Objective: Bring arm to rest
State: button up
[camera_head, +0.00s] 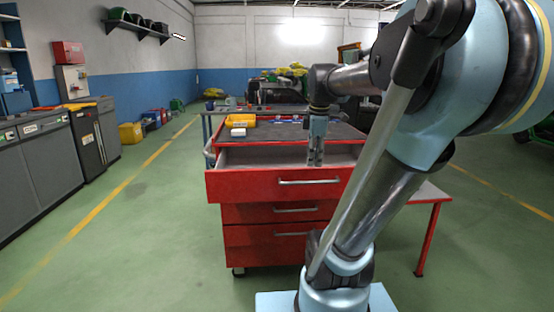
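My arm rises from its base at the lower middle of the head view, bends at the upper right and reaches back toward the centre. My gripper (316,158) points down over the open top drawer (265,187) of a red tool cabinet (265,246). The fingertips are close to the drawer's interior, behind its front panel. The gripper is small in the view, and I cannot tell whether the fingers are open or shut. I see nothing clearly held in it.
A yellow case (240,120) and a small white box (238,132) lie on the cabinet top. A red-legged table (432,194) stands to the right. Grey cabinets (40,165) line the left wall. The green floor (130,220) between is clear.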

jog(key=s+a+f+m, duration=0.1)
jog(key=s+f+m, duration=1.4)
jog(key=f, duration=0.4)
jog(key=shift+f+m, duration=0.25)
jog(key=shift+m, duration=0.15)
jog(key=shift+w+f, duration=0.2)
jog(key=shift+w, duration=0.25)
